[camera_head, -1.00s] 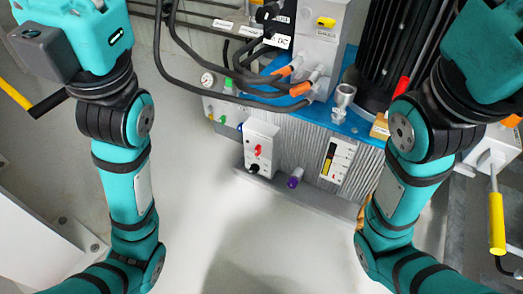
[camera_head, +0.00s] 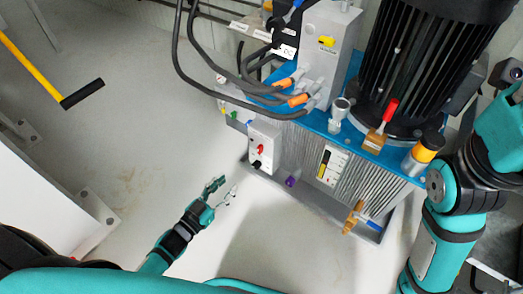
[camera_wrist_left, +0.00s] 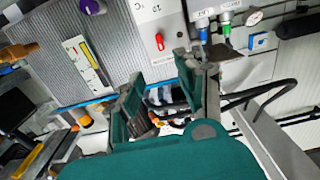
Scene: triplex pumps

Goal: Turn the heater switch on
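A light grey control box (camera_head: 268,132) on the front left of the pump unit carries a red switch (camera_head: 260,148) and a black knob (camera_head: 256,164). The red switch also shows in the left wrist view (camera_wrist_left: 159,42), near a "°C" marking. Its exact on or off position is hard to tell. My left gripper (camera_head: 225,192) is open and empty, below and to the left of the box and apart from it. In the left wrist view its two fingers (camera_wrist_left: 168,98) stand apart below the switch. My right gripper is out of view; only its arm shows at the right.
The blue-topped pump unit (camera_head: 352,139) has a black ribbed motor (camera_head: 425,60) and grey hoses (camera_head: 188,65) above the box. A purple cap (camera_head: 291,181) sticks out right of the box. The floor around the left gripper is clear.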

